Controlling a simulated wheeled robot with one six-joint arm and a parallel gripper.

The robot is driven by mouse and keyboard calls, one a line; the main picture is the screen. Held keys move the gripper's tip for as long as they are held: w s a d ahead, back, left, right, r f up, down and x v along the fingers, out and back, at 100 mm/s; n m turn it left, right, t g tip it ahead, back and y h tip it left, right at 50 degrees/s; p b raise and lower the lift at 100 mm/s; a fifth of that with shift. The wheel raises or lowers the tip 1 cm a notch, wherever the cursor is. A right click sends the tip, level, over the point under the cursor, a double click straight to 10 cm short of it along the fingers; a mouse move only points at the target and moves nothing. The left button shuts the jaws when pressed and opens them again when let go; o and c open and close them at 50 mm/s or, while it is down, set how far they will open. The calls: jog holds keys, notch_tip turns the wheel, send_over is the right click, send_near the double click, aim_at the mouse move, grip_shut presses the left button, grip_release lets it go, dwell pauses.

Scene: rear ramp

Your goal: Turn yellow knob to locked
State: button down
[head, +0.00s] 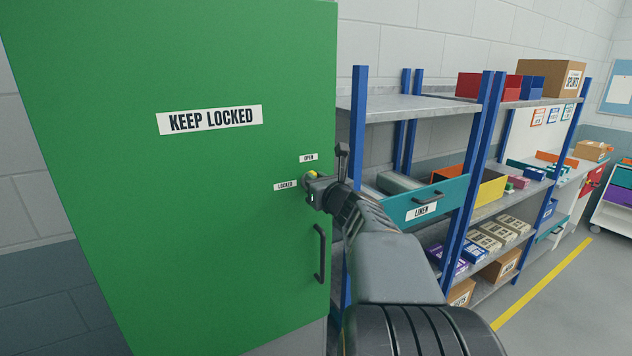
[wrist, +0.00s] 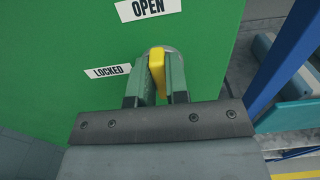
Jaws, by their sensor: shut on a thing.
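The yellow knob (wrist: 157,72) is on the green cabinet door (head: 180,210), near its right edge. In the head view only a bit of the knob (head: 312,174) shows behind my gripper (head: 311,186). My gripper is shut on the knob; in the wrist view its two fingers (wrist: 158,85) stand on either side of it. The knob's bar looks close to upright in the wrist view, pointing roughly toward the OPEN label (wrist: 148,8). The LOCKED label (wrist: 108,71) is to its left.
A black door handle (head: 320,253) is below the knob. A shelf rack with blue posts (head: 357,130) stands close to the right, with a teal drawer marked LINEN (head: 425,208). Open floor (head: 570,300) lies at the far right.

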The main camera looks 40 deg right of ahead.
jog(key=shift+f+n+b, duration=0.15)
jog(key=shift+n+b, duration=0.15)
jog(key=shift+b, duration=0.3)
jog(key=shift+a+f+n+b, duration=0.15)
jog(key=shift+a+n+b, duration=0.05)
jog(key=shift+n+b, duration=2.9)
jog(key=shift+a+f+n+b, duration=0.15)
jog(key=shift+n+b, duration=2.5)
jog(key=shift+b, duration=0.8)
jog(key=shift+a+f+n+b, duration=0.15)
jog(key=shift+a+n+b, duration=0.05)
jog(key=shift+n+b, duration=2.9)
jog(key=shift+w+b, duration=0.1)
jog(key=shift+b, duration=0.2)
jog(key=c, duration=1.1)
grip_release()
